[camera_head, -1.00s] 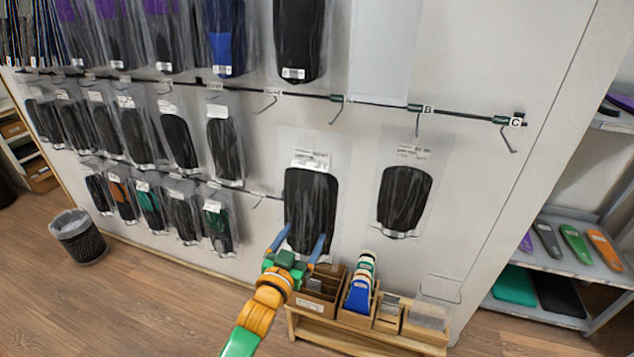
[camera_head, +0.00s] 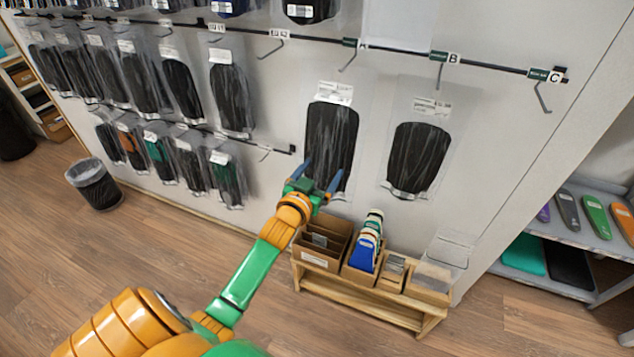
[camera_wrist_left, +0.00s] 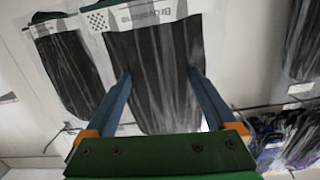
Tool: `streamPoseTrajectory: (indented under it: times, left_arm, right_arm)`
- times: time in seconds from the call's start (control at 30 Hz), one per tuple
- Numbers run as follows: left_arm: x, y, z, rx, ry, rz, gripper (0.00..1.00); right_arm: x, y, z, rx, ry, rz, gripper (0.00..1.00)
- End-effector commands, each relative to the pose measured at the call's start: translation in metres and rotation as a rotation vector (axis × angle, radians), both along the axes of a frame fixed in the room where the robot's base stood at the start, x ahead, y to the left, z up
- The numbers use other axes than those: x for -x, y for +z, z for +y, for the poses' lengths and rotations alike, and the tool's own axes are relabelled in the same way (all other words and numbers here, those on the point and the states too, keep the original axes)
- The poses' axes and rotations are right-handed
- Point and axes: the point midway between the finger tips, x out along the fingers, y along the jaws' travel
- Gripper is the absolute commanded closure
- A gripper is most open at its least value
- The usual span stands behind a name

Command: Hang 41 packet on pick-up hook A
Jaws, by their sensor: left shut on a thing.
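A clear packet with a black insole (camera_head: 330,135) and a white label is in front of the wall; its number is too small to read. My left gripper (camera_head: 321,175) is shut on its lower part. In the left wrist view the two blue fingers (camera_wrist_left: 158,78) lie either side of the packet's dark body (camera_wrist_left: 155,50). Pick-up hook A (camera_head: 348,60) sticks out of the rail just above and right of the packet's top and looks empty. Whether packet and hook touch cannot be told. My right gripper is not in view.
A similar packet (camera_head: 419,155) is below hook B (camera_head: 438,72). Hook C (camera_head: 542,97) is empty. Several packets (camera_head: 180,85) hang at left. A wooden bench (camera_head: 365,305) with small boxes stands below; a bin (camera_head: 93,183) is on the floor.

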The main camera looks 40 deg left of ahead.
Motion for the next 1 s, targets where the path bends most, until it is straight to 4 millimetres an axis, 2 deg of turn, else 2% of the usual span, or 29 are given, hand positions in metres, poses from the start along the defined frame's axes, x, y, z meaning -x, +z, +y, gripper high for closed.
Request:
streamPoseTrajectory:
  times: [0.2,0.43,1.0]
  left_arm:
    - [-0.018,-0.004,0.004,-0.001,-0.001,-0.004,0.70]
    - [-0.032,-0.008,0.008,0.001,0.000,-0.002,0.70]
    - [-0.035,-0.010,0.009,0.001,0.000,-0.002,0.70]
  right_arm:
    - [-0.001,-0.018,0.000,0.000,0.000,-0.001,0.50]
    - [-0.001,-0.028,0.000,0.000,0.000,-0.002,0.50]
    - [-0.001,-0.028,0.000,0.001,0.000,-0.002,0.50]
